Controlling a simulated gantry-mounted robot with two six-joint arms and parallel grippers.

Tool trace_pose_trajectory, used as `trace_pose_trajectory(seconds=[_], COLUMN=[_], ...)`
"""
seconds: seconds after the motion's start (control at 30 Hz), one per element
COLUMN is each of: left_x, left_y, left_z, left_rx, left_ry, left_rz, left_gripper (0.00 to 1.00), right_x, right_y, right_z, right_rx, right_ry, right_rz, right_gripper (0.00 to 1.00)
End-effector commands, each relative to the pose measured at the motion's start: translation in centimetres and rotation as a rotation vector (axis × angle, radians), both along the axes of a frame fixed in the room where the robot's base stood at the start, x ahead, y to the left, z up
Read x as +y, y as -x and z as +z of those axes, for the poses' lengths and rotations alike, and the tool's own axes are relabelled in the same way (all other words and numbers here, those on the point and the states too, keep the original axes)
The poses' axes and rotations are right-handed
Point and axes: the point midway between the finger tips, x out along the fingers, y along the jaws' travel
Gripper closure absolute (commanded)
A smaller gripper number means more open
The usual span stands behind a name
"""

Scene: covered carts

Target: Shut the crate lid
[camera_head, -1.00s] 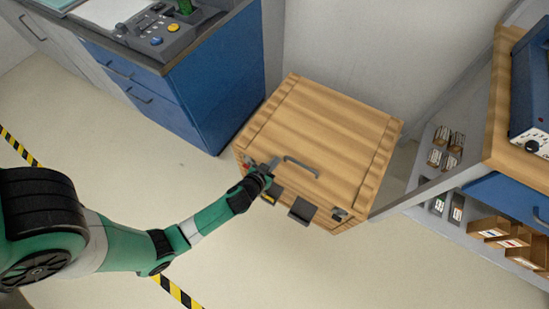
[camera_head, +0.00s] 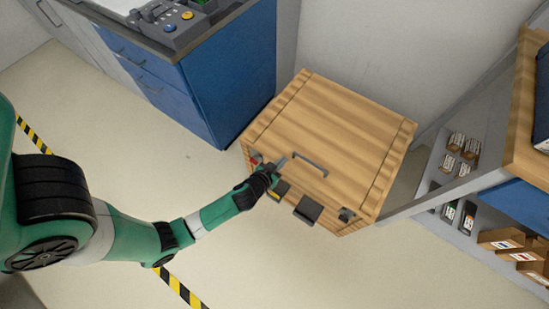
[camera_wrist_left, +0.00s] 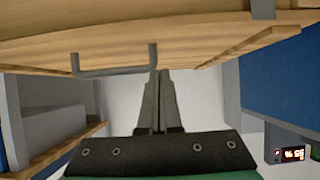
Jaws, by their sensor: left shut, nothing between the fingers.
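The wooden crate (camera_head: 352,231) stands on the floor in the middle of the head view. Its lid (camera_head: 340,125) lies over the top and looks about level; I cannot tell whether a small gap remains at the front edge. A grey bar handle (camera_head: 311,165) is on the lid near the front, and it also shows in the left wrist view (camera_wrist_left: 112,72). My left gripper (camera_head: 283,163) is shut and empty at the lid's front edge, beside the handle's left end. Its closed fingers show in the wrist view (camera_wrist_left: 158,75). My right gripper is out of view.
A blue cabinet (camera_head: 225,85) with a control panel (camera_head: 168,22) stands left of the crate. Shelves with small boxes (camera_head: 457,150) and a wooden worktop (camera_head: 525,130) are at the right. A wall is close behind. The floor in front is open, with striped tape (camera_head: 178,288).

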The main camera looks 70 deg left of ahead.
Motion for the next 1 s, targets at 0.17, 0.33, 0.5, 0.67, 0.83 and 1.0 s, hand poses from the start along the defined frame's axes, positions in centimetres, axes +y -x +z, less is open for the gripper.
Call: trace_pose_trajectory(seconds=[0.17, 0.33, 0.5, 0.67, 0.83, 1.0], left_x=[-0.8, -2.8, -4.0, -4.3, -4.3, -4.3], left_y=[1.0, 4.0, 5.8, 6.5, 6.5, 6.5], left_z=[1.4, -1.8, -3.3, -3.6, -3.5, -3.5], left_rx=[0.009, 0.006, 0.003, 0.000, 0.000, 0.000], left_ry=[-0.001, -0.001, -0.001, 0.000, -0.001, 0.000], left_rz=[-0.007, -0.009, -0.007, -0.004, -0.003, -0.004], left_gripper=[1.00, 1.00, 1.00, 1.00, 1.00, 1.00], right_x=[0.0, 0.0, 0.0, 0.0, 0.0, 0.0], right_y=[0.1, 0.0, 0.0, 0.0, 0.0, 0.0], right_z=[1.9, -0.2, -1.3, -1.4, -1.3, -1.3], right_rx=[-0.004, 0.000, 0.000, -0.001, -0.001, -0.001], right_ry=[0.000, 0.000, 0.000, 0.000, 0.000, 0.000], right_rz=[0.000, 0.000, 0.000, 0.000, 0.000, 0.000], right_gripper=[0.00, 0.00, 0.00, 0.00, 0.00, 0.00])
